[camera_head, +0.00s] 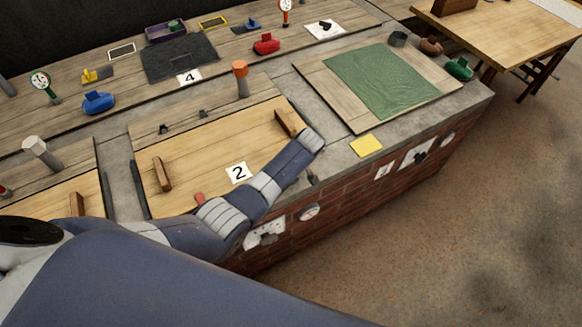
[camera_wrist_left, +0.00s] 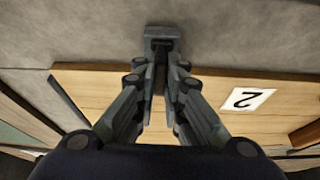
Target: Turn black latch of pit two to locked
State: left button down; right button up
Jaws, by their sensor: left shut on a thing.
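Pit two is the wooden lid (camera_head: 205,150) with the number 2 card (camera_head: 238,172), set in the grey counter. My left arm reaches across its front right corner. In the left wrist view my left gripper (camera_wrist_left: 161,72) is shut at the lid's edge, where it meets the concrete. The black latch (camera_wrist_left: 162,46) is between its fingertips and mostly hidden by them, so its angle cannot be told. In the head view my arm mostly covers this spot; a small dark part shows beside it, either fingertip or latch. My right gripper is not in view.
Wooden handles stand on the lid's left (camera_head: 162,175) and right (camera_head: 288,122). A red piece (camera_head: 199,198) sits at its front edge. A green mat (camera_head: 380,82) and yellow note (camera_head: 366,145) lie to the right. Dials and cards are on the brick front (camera_head: 345,205).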

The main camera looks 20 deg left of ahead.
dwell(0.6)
pick_arm(q)
jog(key=c, duration=1.7)
grip_release()
jog(key=v, duration=1.2)
jog(key=shift+w, duration=0.15)
